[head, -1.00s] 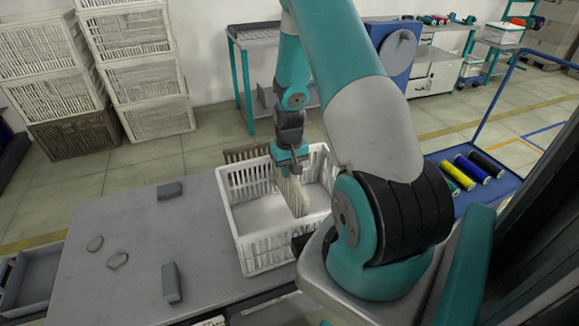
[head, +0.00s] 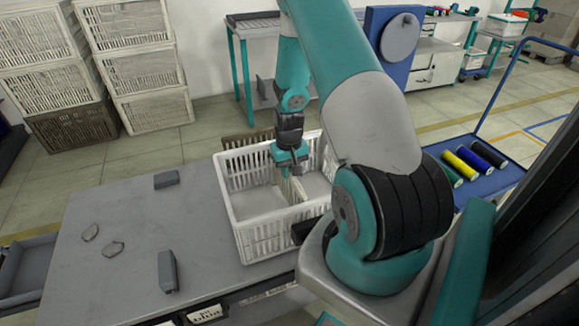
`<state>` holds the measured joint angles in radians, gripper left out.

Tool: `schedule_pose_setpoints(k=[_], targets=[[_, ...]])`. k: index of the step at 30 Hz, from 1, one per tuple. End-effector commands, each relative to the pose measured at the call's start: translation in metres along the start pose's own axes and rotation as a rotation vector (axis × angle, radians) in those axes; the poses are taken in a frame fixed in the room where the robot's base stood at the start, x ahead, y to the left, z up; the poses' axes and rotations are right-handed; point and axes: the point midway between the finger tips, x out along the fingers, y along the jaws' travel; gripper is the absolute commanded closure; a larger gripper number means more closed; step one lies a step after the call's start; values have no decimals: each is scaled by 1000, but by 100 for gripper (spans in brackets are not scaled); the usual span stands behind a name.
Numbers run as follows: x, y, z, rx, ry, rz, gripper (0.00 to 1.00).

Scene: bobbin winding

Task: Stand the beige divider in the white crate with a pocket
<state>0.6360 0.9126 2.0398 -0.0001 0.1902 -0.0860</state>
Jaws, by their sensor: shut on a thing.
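The white crate (head: 268,240) stands on the grey table, with slatted walls and an open top. My gripper (head: 290,172) points down into the crate and is shut on the upper edge of the beige divider (head: 294,190). The divider is upright inside the crate, between a wider bare floor area on the left and a narrower one on the right. Its lower edge is hard to make out, so I cannot tell whether it touches the floor or sits in a pocket. My arm hides part of the crate's right side.
A brown slatted crate (head: 246,146) is behind the white one. Stacked crates (head: 140,80) stand at the back left. A blue cart (head: 485,186) with coloured rolls is at right.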

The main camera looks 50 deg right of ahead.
Motion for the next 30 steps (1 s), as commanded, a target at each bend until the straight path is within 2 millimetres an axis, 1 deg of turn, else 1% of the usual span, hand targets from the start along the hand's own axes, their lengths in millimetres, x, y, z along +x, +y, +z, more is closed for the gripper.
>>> schedule_pose_setpoints(k=[1,2,13,21,30], targets=[[6,0,0,0,1,0,100],[7,0,0,0,1,0,100],[8,0,0,0,1,0,100],[28,0,0,0,0,0,100],[28,0,-1,0,1,0,100]])
